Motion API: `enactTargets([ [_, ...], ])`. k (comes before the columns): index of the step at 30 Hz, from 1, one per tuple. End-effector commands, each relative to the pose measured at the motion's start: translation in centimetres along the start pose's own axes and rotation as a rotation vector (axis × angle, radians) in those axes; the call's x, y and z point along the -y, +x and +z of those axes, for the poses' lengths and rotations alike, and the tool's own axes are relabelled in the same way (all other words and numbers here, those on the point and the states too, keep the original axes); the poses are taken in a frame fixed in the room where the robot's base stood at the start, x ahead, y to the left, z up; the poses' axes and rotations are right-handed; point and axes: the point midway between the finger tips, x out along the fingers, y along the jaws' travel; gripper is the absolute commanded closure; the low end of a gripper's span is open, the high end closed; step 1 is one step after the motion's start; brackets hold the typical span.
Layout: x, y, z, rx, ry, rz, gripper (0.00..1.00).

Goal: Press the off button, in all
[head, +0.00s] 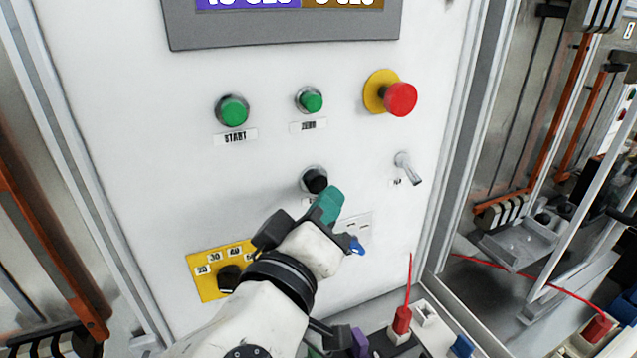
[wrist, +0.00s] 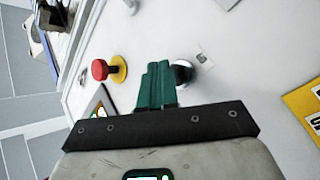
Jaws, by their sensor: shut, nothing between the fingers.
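A black push button (head: 314,179) in a metal ring sits on the white panel, below the green buttons. Its label is mostly hidden by my gripper, so I cannot read it. My gripper (head: 329,203) has green fingers, shut and empty, with the tips just below and to the right of the black button in the head view. In the wrist view the fingertips (wrist: 158,68) lie beside the dark button (wrist: 183,72), overlapping its edge. I cannot tell whether they touch it.
Green START button (head: 232,110), another green button (head: 309,100) and a red mushroom button (head: 400,99) on yellow are above. A toggle switch (head: 407,168) is right of the black button. A black knob (head: 230,278) on a yellow plate is lower left. Sockets with red leads are at lower right.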

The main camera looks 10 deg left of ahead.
Motion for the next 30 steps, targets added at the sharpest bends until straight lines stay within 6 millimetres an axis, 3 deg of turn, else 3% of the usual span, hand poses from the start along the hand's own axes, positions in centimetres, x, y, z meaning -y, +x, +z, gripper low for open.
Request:
enactTargets([
  [7,-0.3,-0.3,0.2,-0.001,0.001,0.000,1.00],
  [21,-2.3,-3.1,2.3,0.000,0.000,-0.001,1.00],
  [30,-2.5,-3.5,2.5,-0.001,0.000,0.000,1.00],
])
